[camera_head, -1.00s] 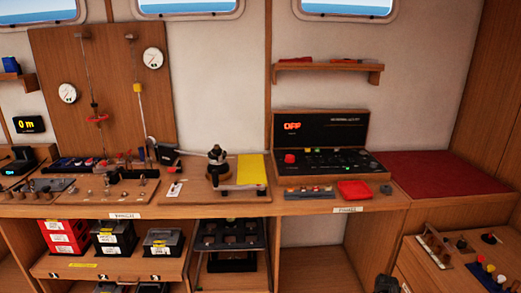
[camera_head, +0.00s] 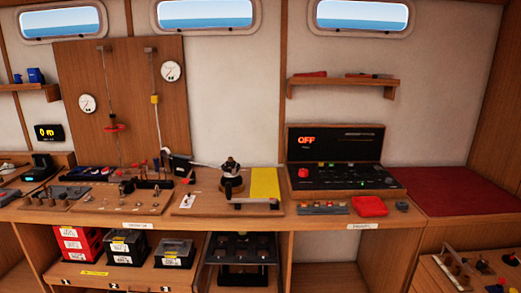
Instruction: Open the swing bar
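No part is clearly marked as the swing bar. A grey bar (camera_head: 256,202) lies level across the front of a board on the bench, beside a dark winch-like drum (camera_head: 231,182) and in front of a yellow panel (camera_head: 265,184). Another thin pale bar (camera_head: 460,266) runs slantwise along a row of knobs at the lower right. I cannot tell from this distance whether either bar is latched or swung. My gripper is not in view.
The wooden bench edge (camera_head: 310,226) runs across the view. A black case reading OFF (camera_head: 336,145) stands open right of the drum, with a red cloth-like item (camera_head: 369,206) before it. Labelled bins (camera_head: 125,248) sit below. An empty bay (camera_head: 325,275) is under the bench.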

